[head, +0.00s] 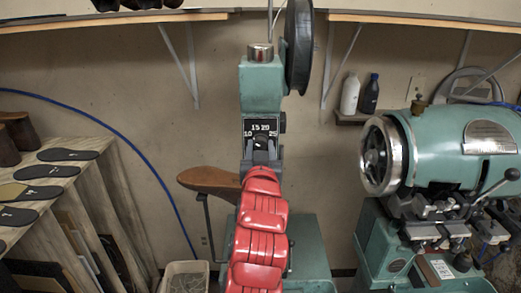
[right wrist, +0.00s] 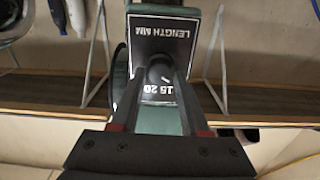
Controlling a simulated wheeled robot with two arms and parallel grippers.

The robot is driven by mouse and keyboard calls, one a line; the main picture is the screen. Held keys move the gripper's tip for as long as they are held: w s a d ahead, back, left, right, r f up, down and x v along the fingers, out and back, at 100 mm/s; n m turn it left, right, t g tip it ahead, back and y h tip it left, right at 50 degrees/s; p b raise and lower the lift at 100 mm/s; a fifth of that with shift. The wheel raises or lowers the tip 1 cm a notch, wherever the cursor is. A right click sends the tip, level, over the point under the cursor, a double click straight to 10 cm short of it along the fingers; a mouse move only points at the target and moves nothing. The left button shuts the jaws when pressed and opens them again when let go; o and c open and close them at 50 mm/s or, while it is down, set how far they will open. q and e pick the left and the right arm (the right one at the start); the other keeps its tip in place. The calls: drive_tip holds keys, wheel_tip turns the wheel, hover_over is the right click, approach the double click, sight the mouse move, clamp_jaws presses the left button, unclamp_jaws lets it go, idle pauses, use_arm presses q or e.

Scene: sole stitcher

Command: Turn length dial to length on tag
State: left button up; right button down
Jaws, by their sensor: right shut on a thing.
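The length dial's black plate (head: 262,127) is on the front of the green machine column, with 10, 15, 20 and 25 around it. In the right wrist view the plate (right wrist: 163,38) reads LENGTH, and the dark round dial knob (right wrist: 160,68) is between the fingers. My right gripper (head: 261,148) reaches up at the end of a red arm and is shut on the knob. The fingers hide part of the knob and scale, so I cannot tell its exact setting. A small white label (head: 442,268) is on the right machine's base, too small to read. My left gripper is not in view.
A second green machine (head: 440,150) with a handwheel stands at the right. A brown shoe form (head: 208,180) sits on a stand left of the column. A wooden rack (head: 65,190) with soles stands at the left. Bottles (head: 350,94) stand on a shelf behind.

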drive_tip(key=m+b, duration=0.2)
drive_tip(key=b, duration=0.1)
drive_tip(key=m+b, duration=0.2)
drive_tip(key=b, duration=0.1)
drive_tip(key=m+b, duration=0.2)
drive_tip(key=b, duration=0.2)
drive_tip(key=shift+d+f+m, duration=0.15)
drive_tip(key=shift+f+m, duration=0.2)
drive_tip(key=shift+m, duration=0.05)
drive_tip(key=m+b, duration=0.2)
drive_tip(key=m, duration=0.1)
drive_tip(key=shift+m, duration=0.3)
drive_tip(key=shift+r+m+b, duration=0.15)
drive_tip(key=shift+m+b, duration=0.5)
drive_tip(key=shift+m, duration=0.55)
drive_tip(key=shift+m+b, duration=0.3)
drive_tip(key=shift+m, duration=0.9)
drive_tip(key=shift+c, duration=2.1)
unclamp_jaws()
drive_tip(key=shift+d, duration=0.1)
drive_tip(key=shift+s, duration=0.1)
